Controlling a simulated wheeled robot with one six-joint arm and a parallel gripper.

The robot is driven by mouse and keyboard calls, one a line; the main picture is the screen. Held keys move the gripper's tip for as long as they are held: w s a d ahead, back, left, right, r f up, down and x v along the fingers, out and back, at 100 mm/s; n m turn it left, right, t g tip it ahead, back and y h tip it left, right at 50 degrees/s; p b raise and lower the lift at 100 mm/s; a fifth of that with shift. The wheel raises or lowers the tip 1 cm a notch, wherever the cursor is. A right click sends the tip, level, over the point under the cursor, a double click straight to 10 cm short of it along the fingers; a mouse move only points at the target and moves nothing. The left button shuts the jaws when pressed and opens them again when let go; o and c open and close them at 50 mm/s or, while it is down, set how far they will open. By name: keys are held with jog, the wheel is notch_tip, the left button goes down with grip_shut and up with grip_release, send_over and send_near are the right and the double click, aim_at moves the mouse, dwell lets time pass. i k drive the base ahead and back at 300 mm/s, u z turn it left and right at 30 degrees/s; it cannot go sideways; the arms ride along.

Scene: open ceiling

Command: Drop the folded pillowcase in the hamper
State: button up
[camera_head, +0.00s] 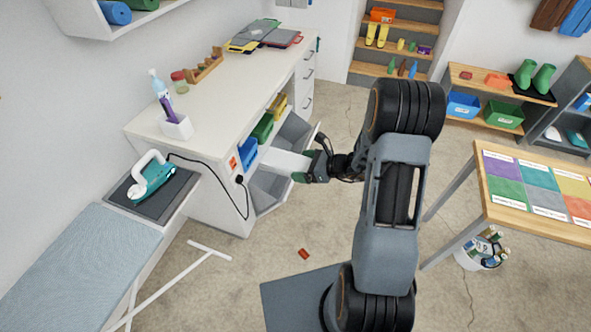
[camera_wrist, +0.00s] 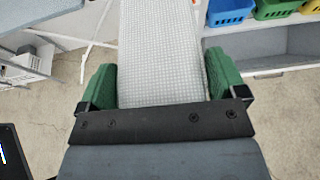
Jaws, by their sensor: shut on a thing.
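My gripper (camera_head: 305,167) is shut on the folded pillowcase (camera_head: 284,160), a pale flat bundle held out to the left, in front of the white cabinet. In the wrist view the pillowcase (camera_wrist: 162,50) is a light, finely checked cloth between the green fingers of my gripper (camera_wrist: 160,82), and runs out past the top edge. Grey tilted-out bins, seemingly the hamper (camera_head: 268,190), stand open at the cabinet's front, below and beside the cloth. The cloth hides part of them. I cannot tell whether it is directly over an opening.
Blue (camera_head: 247,152), green (camera_head: 263,128) and yellow (camera_head: 277,106) bins sit on the shelf above the grey bins. An ironing board (camera_head: 85,262) with an iron (camera_head: 152,180) is at left. A small red object (camera_head: 304,254) lies on the floor. A table (camera_head: 515,222) stands at right.

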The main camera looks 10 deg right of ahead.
aim_at(268, 186)
jog(key=z, duration=0.65)
jog(key=k, duration=0.9)
jog(key=z, duration=0.75)
jog(key=i, duration=1.3)
jog(key=u, duration=0.3)
jog(key=i, duration=1.75)
jog(key=u, duration=1.65)
jog(key=i, duration=0.95)
jog(key=u, duration=1.15)
jog(key=i, duration=0.25)
jog(key=u, duration=0.15)
